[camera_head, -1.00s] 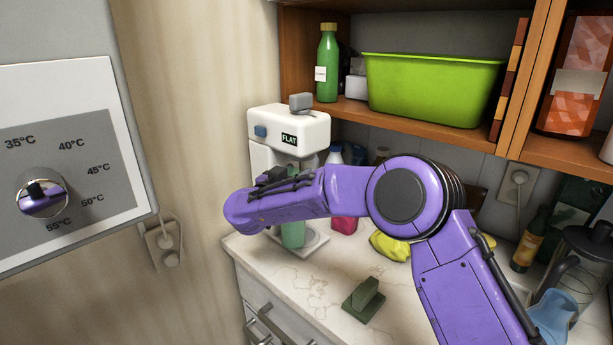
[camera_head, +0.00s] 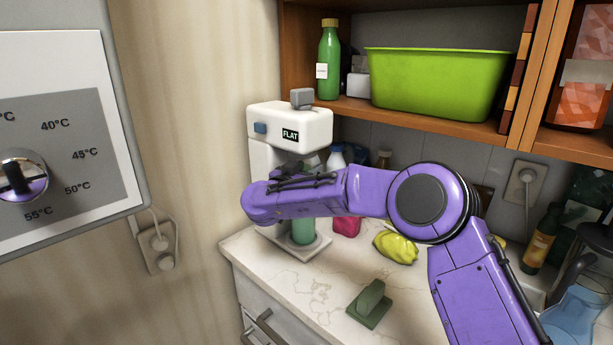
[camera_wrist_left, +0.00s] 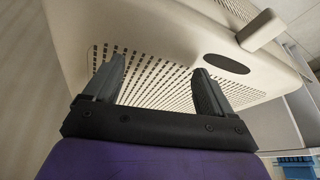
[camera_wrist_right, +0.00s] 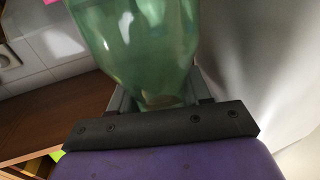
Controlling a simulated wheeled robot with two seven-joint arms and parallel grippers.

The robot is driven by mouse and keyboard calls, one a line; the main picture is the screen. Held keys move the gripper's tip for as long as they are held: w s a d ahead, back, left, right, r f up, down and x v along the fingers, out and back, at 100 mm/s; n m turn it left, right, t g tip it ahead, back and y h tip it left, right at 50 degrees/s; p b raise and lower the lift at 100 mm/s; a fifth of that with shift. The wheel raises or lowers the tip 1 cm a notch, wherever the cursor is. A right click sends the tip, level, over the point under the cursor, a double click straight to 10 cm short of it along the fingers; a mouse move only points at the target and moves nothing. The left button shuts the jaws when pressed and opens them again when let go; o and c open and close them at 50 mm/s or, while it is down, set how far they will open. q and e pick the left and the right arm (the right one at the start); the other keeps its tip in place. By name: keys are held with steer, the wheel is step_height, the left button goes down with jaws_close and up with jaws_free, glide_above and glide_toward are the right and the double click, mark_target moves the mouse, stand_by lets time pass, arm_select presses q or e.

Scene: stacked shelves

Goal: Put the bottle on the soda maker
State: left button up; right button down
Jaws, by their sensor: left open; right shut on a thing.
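The white soda maker (camera_head: 290,125), marked FLAT, stands on the counter against the wall in the head view. A translucent green bottle (camera_head: 303,231) is upright under its head, above or on its base plate; I cannot tell whether it touches either. My purple right forearm hides the bottle's middle. In the right wrist view, my right gripper (camera_wrist_right: 155,98) is shut on the bottle (camera_wrist_right: 135,40). In the left wrist view, my left gripper (camera_wrist_left: 158,82) is open and empty, facing a pale perforated casing (camera_wrist_left: 150,75). It is out of the head view.
A shelf above holds another green bottle (camera_head: 329,62) and a lime green bin (camera_head: 437,85). A yellow cloth-like item (camera_head: 396,247) and a dark green block (camera_head: 370,303) lie on the marble counter (camera_head: 310,285). A blue jug (camera_head: 572,318) and bottles crowd the right.

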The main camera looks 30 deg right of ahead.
steer(key=c, duration=0.8)
jaws_free()
steer(key=shift+f, duration=0.1)
arm_select(q)
steer(key=shift+r, duration=0.2)
arm_select(e)
steer(key=shift+s+a+r, duration=0.15)
steer(key=shift+a+r, duration=0.05)
steer(key=shift+a, duration=0.05)
arm_select(q)
step_height(320, 180, up, 4)
steer(key=p, duration=0.4)
steer(key=shift+f, duration=0.25)
arm_select(e)
steer(key=v, duration=1.1)
steer(key=shift+s+f, duration=0.1)
steer(key=shift+s, duration=0.1)
